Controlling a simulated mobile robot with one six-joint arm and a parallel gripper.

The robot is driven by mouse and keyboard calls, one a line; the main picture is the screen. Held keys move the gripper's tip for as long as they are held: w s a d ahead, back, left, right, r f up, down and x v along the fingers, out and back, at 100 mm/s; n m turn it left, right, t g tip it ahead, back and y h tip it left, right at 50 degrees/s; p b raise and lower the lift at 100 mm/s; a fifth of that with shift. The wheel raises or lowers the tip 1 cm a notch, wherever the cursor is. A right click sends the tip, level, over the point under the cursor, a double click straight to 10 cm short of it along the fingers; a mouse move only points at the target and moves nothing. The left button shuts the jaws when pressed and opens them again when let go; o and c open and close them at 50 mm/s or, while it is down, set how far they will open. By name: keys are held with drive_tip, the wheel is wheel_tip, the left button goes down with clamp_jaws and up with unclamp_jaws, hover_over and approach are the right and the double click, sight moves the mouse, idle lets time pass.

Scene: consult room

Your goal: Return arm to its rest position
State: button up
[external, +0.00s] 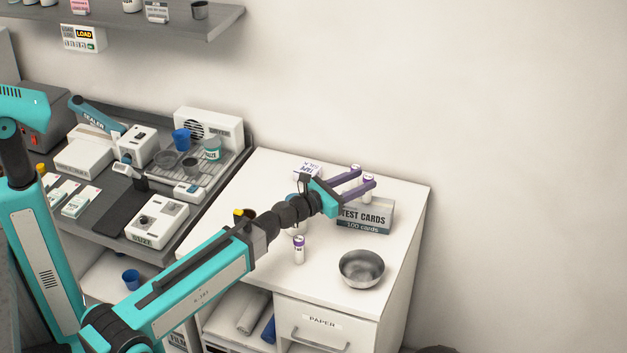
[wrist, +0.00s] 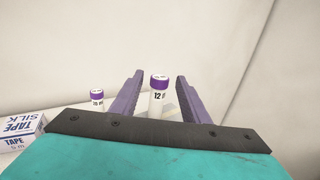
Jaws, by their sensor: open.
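My gripper (external: 366,179) is open, with two purple fingers reaching over the far part of the white cabinet top (external: 262,180). In the wrist view the fingers (wrist: 158,92) stand apart on both sides of a white vial with a purple cap (wrist: 158,98), marked 12. I see gaps on both sides of it, so the fingers do not appear to grip it. A second purple-capped vial (wrist: 97,99) stands to the left, outside the fingers. In the external view, two purple-capped vials (external: 355,170) show by the fingers, partly hidden. My arm is stretched out across the cabinet.
A test cards box (external: 365,218) stands just below the gripper. Another vial (external: 299,250) and a metal bowl (external: 362,268) stand nearer the front. A tape box (wrist: 18,132) is at left. A dark bench with devices (external: 160,220) adjoins the cabinet; a shelf (external: 190,24) hangs above.

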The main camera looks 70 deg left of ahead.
drive_tip(key=w+d+f+m+g+h+p, duration=0.1)
drive_tip(key=d+f+m+g+h+p, duration=0.2)
drive_tip(key=d+m, duration=0.6)
drive_tip(key=w+d+f+m+h+p, duration=0.2)
drive_tip(key=d+m+h+p, duration=0.2)
drive_tip(key=d, duration=0.9)
drive_tip(key=s+d+f+m+g+h+p, duration=0.1)
drive_tip(key=s+d+f+m+g+p, duration=0.2)
drive_tip(key=d, duration=0.4)
drive_tip(key=s+d+f+m+g+h, duration=0.1)
drive_tip(key=s+d+f+m+h, duration=0.15)
drive_tip(key=d+f, duration=0.3)
drive_tip(key=s+d+f+m+g+h+p, duration=0.1)
drive_tip(key=s+d+f+m+g+p, duration=0.15)
drive_tip(key=d, duration=0.55)
drive_tip(key=s+a+f+m+g+y+b, duration=0.1)
drive_tip(key=s+f+m+g+y+b, duration=0.4)
drive_tip(key=s+f, duration=1.6)
drive_tip(key=s+a+f+m+g+y, duration=0.1)
drive_tip(key=s+a+f+m+g, duration=0.3)
drive_tip(key=s, duration=0.7)
drive_tip(key=s+a+f+m+g+y, duration=0.2)
drive_tip(key=s+a+f+m+g, duration=0.2)
drive_tip(key=s+a+f+m, duration=0.4)
drive_tip(key=s+f, duration=0.3)
drive_tip(key=s, duration=0.1)
